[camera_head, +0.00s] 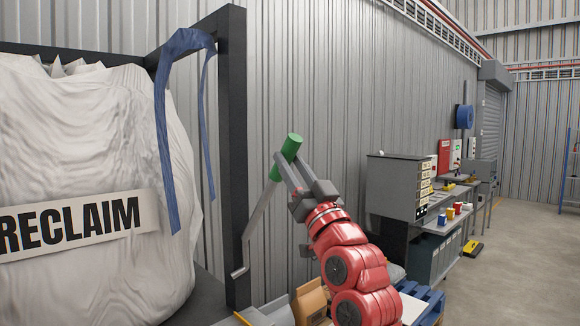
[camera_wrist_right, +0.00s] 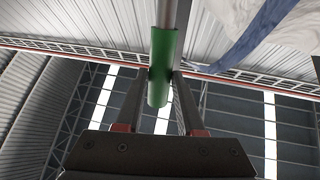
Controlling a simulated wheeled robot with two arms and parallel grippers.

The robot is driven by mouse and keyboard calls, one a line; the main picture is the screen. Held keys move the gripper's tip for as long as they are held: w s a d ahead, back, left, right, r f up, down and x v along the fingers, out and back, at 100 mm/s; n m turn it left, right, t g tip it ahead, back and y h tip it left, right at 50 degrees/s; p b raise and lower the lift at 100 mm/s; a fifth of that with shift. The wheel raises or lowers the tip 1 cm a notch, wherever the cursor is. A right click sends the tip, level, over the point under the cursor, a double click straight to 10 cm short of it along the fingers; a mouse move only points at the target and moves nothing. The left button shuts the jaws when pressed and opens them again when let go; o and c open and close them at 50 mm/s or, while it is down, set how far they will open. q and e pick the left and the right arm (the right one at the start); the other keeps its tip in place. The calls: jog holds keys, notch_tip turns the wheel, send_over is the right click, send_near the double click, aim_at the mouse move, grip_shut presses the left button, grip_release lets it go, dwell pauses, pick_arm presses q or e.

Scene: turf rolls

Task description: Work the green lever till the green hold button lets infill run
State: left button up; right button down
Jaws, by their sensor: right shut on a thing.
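The green lever grip (camera_head: 286,156) is at the upper end of a slanted grey lever (camera_head: 257,220) beside the black frame post. My right gripper (camera_head: 293,172) is shut on the green grip, with a finger on each side of it. In the right wrist view the green grip (camera_wrist_right: 161,70) lies between the two fingers (camera_wrist_right: 160,88), and its grey rod runs out at the top. My left gripper is not in view. I cannot make out a green hold button in either view.
A white bag marked RECLAIM (camera_head: 90,180) hangs in a black frame (camera_head: 232,150) at the left, with a blue strap (camera_head: 164,130) over the frame. A grey cabinet (camera_head: 393,187), a bench and a blue pallet (camera_head: 425,302) stand at the right.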

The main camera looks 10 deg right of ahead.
jog(key=c, duration=0.9)
grip_release()
jog(key=shift+w+f, duration=0.1)
jog(key=shift+f, duration=0.1)
jog(key=o, duration=0.4)
jog(key=shift+s+d+r, duration=0.1)
jog(key=shift+s, duration=0.1)
jog(key=shift+s+d+f, duration=0.1)
jog(key=shift+s+f, duration=0.2)
jog(key=shift+f, duration=0.05)
jog(key=b+v, duration=0.9)
jog(key=v, duration=0.7)
jog(key=shift+s+d+f+b, duration=0.1)
jog(key=shift+s+b, duration=0.1)
jog(key=shift+b, duration=0.2)
